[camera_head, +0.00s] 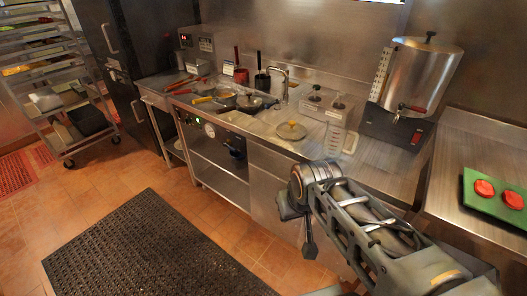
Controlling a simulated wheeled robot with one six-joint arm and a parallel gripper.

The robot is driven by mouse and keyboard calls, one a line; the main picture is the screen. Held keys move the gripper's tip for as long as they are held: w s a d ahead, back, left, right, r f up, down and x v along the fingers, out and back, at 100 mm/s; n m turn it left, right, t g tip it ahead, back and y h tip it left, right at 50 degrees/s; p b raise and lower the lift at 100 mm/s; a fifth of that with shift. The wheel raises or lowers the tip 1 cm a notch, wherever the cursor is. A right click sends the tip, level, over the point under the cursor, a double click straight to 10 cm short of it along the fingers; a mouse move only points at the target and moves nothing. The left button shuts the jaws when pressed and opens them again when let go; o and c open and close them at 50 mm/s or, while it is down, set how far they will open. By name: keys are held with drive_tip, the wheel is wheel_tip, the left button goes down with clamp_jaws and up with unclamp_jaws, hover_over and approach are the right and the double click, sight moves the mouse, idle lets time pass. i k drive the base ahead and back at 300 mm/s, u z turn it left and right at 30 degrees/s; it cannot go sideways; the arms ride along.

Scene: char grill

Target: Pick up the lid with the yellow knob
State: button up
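The lid with the yellow knob (291,130) is a round grey disc lying on the steel counter, left of a clear measuring jug. Its knob shows on top. My arm reaches in from the lower right. My gripper (306,243) is at the arm's far end, hanging in front of the counter, below and nearer than the lid and apart from it. Its fingers are small and dark, so their opening is hard to make out. I see nothing held in it.
Pans (225,97) and a covered pot (250,103) stand left of the lid. A clear measuring jug (338,125) and a steel urn (420,75) stand to the right. A green board (492,205) holds red patties. A black mat (150,250) covers open floor.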

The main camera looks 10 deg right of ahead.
sight(291, 130)
drive_tip(key=u, duration=3.05)
drive_tip(key=i, duration=0.15)
drive_tip(key=z, duration=1.85)
drive_tip(key=i, duration=0.9)
drive_tip(key=z, duration=0.8)
drive_tip(key=i, duration=0.7)
drive_tip(key=z, duration=0.95)
drive_tip(key=i, duration=0.2)
drive_tip(key=z, duration=0.25)
